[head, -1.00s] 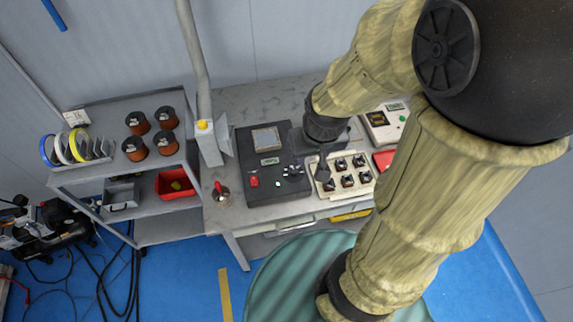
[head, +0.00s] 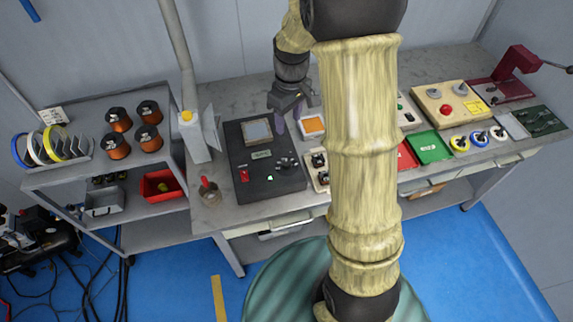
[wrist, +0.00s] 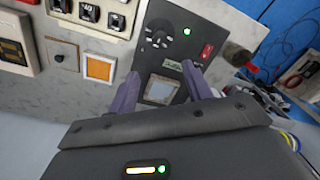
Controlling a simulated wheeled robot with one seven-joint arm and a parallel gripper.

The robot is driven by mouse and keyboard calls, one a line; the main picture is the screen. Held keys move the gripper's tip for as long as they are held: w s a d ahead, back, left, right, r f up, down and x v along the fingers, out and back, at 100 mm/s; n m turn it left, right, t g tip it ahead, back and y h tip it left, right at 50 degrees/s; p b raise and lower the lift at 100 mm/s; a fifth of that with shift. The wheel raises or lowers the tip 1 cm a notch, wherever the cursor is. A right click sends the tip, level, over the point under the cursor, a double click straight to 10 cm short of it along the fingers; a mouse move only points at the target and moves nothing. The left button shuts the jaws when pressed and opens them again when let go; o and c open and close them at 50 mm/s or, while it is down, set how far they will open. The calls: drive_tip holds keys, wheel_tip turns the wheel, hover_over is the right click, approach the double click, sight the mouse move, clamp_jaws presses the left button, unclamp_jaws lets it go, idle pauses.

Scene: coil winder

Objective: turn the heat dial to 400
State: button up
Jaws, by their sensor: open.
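A black control box (head: 255,190) stands on the bench, left of centre in the head view. A dark dial (head: 286,164) with pale marks around it is on its right side. The dial also shows in the wrist view (wrist: 158,34), but its setting is too small to read. The box carries a small display (head: 261,154), a red switch (head: 244,176), a green light (head: 270,178) and a square pale plate (head: 257,131). My gripper (head: 292,119) is open and empty, above the box's back right edge. Its purple fingers (wrist: 162,80) lie across the plate side in the wrist view, apart from the dial.
A cup with a red-handled tool (head: 209,192) stands left of the box. An orange square in a white frame (head: 313,124) and a tray of switches (head: 318,160) lie to its right. A post (head: 190,120) and a spool shelf (head: 105,165) stand at left.

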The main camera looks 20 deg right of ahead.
sight(286, 162)
drive_tip(key=shift+r, duration=0.1)
drive_tip(key=f, duration=0.5)
drive_tip(key=f+p, duration=0.1)
drive_tip(key=f, duration=0.5)
drive_tip(key=f+p, duration=0.1)
drive_tip(key=f, duration=0.5)
drive_tip(key=shift+s+a+f, duration=0.2)
drive_tip(key=shift+a+f, duration=0.05)
drive_tip(key=shift+a, duration=0.1)
drive_tip(key=c, duration=1)
